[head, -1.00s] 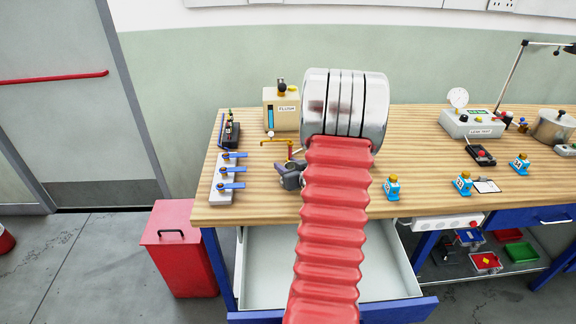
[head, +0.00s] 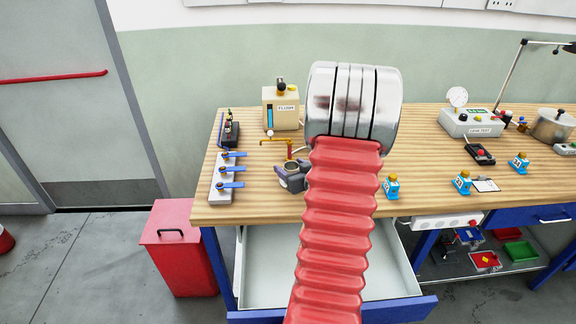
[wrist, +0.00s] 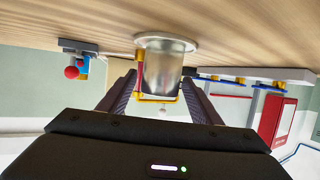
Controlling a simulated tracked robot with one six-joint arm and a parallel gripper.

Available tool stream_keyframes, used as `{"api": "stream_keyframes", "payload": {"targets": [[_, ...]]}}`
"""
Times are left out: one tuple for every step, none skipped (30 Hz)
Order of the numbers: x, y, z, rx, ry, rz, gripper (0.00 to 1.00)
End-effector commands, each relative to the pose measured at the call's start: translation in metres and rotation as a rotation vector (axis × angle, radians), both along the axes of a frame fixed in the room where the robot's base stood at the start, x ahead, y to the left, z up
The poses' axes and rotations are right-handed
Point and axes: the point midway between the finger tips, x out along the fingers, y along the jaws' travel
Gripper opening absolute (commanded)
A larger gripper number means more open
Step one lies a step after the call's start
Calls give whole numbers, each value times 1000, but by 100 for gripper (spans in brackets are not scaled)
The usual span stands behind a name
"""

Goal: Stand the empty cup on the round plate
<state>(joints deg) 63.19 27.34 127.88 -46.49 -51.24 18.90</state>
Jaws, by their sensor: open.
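The metal cup (wrist: 165,75) shows in the upside-down wrist view, upright with its base at the round plate (wrist: 190,43). It looks to be standing on the plate, whose pale rim shows around its base. My gripper (wrist: 165,103) is open, with one dark finger on each side of the cup and visible gaps between. In the head view the cup (head: 292,166) shows its dark mouth beside my gripper (head: 292,180), left of my red arm. The plate is hidden there.
A brass tap (head: 275,141) stands just behind the cup, below the flush tank (head: 282,108). Blue-handled valves (head: 228,170) lie to the left. Small blue blocks (head: 391,187) stand to the right. An open drawer (head: 262,270) is below the bench front.

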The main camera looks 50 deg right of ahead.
Motion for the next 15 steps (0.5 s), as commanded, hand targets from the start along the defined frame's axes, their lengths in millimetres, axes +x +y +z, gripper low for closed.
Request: {"api": "stream_keyframes", "payload": {"targets": [[-8, 3, 4, -1, 0, -3, 58], [-12, 5, 6, -1, 0, -3, 58], [-18, 7, 8, -1, 0, -3, 58], [-22, 10, 9, -1, 0, -3, 58], [-26, 12, 11, -1, 0, -3, 58], [-31, 14, 14, -2, -1, -3, 58], [-36, 16, 15, -1, -1, -3, 58], [-40, 18, 17, -2, -1, -3, 58], [-45, 20, 19, -1, 0, -3, 58], [-49, 23, 20, -1, -1, -3, 58], [-52, 24, 22, -1, -1, -4, 58], [-57, 26, 24, -2, 0, -4, 58], [-60, 28, 25, -1, -1, -3, 58], [-63, 29, 26, -1, -1, -3, 58], [-66, 31, 27, -1, 0, -3, 58]]}}
